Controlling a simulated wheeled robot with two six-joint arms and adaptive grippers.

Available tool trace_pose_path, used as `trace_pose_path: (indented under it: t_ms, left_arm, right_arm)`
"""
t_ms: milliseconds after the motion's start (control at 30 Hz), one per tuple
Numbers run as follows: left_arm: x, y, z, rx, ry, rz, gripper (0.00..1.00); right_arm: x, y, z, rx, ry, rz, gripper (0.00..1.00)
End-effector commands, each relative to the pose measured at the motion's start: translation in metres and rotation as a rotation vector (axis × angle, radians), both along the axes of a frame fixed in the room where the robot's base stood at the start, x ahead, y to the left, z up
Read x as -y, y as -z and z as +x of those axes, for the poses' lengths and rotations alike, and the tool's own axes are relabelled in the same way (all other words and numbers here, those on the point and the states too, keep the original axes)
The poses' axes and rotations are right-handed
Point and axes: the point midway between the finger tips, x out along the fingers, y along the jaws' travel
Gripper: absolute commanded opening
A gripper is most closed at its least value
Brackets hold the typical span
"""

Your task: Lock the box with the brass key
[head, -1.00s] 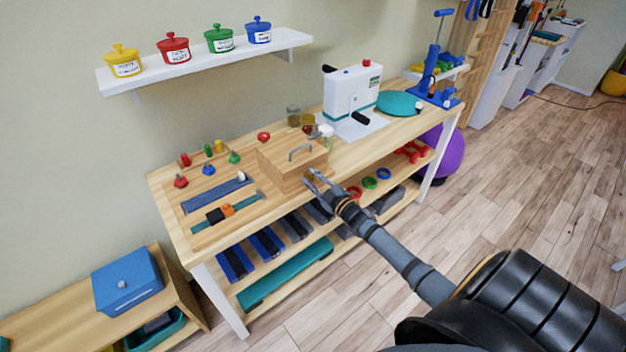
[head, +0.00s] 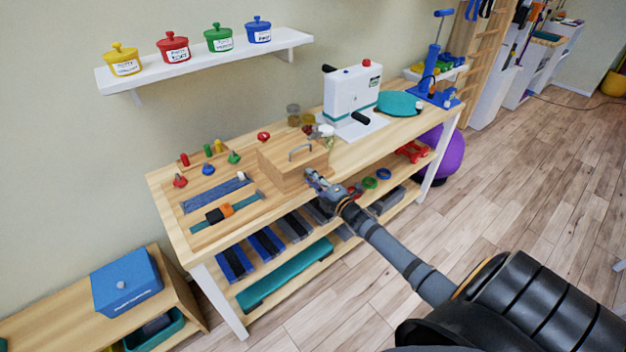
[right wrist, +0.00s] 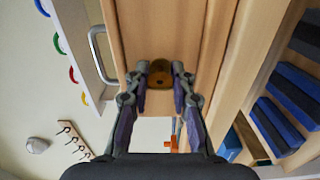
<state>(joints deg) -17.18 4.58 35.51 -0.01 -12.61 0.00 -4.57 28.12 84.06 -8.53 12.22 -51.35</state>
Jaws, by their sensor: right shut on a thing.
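The wooden box (head: 283,170) stands on the workbench with a metal handle on its lid, which looks down. My right gripper (head: 311,178) is at the box's front right side. In the right wrist view its two fingertips are closed on a brass piece, which I take for the brass key (right wrist: 160,76), against the box's wooden face (right wrist: 195,40). The fingers hide part of it, and I cannot tell how deep it sits in a lock or which way it is turned. My left gripper is not in view.
A pegboard and strap boards lie to the left on the workbench (head: 225,222). A blue box (head: 127,283) sits on a low shelf at lower left. Floor to the right is clear.

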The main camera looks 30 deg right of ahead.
Motion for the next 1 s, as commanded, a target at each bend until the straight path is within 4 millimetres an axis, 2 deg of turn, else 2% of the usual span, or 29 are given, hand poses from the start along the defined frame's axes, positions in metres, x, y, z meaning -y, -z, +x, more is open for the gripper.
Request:
trace_pose_path:
  t_ms: [667,700,833,1000]
  left_arm:
    - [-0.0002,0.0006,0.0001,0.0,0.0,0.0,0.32]
    - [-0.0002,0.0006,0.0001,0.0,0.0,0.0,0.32]
    - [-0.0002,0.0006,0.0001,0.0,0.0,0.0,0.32]
    - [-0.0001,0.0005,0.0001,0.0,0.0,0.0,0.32]
  right_arm:
    - [0.0,0.0008,-0.0003,0.003,0.0,-0.056,0.0]
    - [0.0,0.0008,-0.0003,0.003,0.0,-0.056,0.27]
    - [0.0,0.0006,-0.0003,0.003,0.0,-0.056,0.45]
    - [0.0,0.0004,-0.0002,0.003,0.0,-0.055,0.47]
